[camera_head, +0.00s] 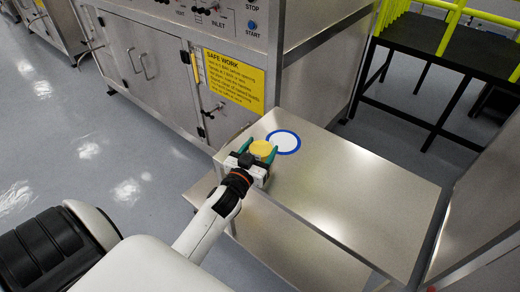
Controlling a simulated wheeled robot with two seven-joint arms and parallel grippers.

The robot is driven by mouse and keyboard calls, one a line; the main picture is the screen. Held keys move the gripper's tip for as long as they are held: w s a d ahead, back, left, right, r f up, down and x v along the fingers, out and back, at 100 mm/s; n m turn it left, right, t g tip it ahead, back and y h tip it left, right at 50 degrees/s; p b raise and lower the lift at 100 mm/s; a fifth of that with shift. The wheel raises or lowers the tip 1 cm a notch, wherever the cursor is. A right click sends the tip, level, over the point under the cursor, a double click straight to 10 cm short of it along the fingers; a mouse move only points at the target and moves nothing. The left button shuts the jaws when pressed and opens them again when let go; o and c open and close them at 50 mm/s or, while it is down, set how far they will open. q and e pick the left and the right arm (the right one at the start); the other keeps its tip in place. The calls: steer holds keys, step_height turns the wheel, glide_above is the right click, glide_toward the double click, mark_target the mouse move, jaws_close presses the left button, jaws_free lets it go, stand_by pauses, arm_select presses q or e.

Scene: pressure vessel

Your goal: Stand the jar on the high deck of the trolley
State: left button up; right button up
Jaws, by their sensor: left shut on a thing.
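The jar (261,148) shows as a round yellow top between the fingers of my left gripper (260,152). The gripper is shut on it, and its fingers and body hide the jar's sides. The trolley's high deck (350,205) is a bare, shiny metal plate. The jar is over the deck's far left part, just left of a white disc with a blue ring (284,141). I cannot tell whether its base touches the deck. My right gripper is not in view.
The trolley's lower deck (290,245) juts out below on the near side. A steel cabinet (170,75) with a yellow safety sign (234,79) stands behind the trolley. A black platform with yellow rails (450,50) is at the upper right. Most of the high deck is clear.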

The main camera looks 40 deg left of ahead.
arm_select(q)
steer(key=shift+f, duration=0.15)
steer(key=o, duration=1)
steer(key=shift+o, duration=0.2)
steer(key=shift+r, duration=0.25)
steer(key=s+d+b, duration=0.1)
steer(key=s, duration=1.1)
steer(key=shift+d, duration=0.4)
steer(key=shift+f, duration=0.15)
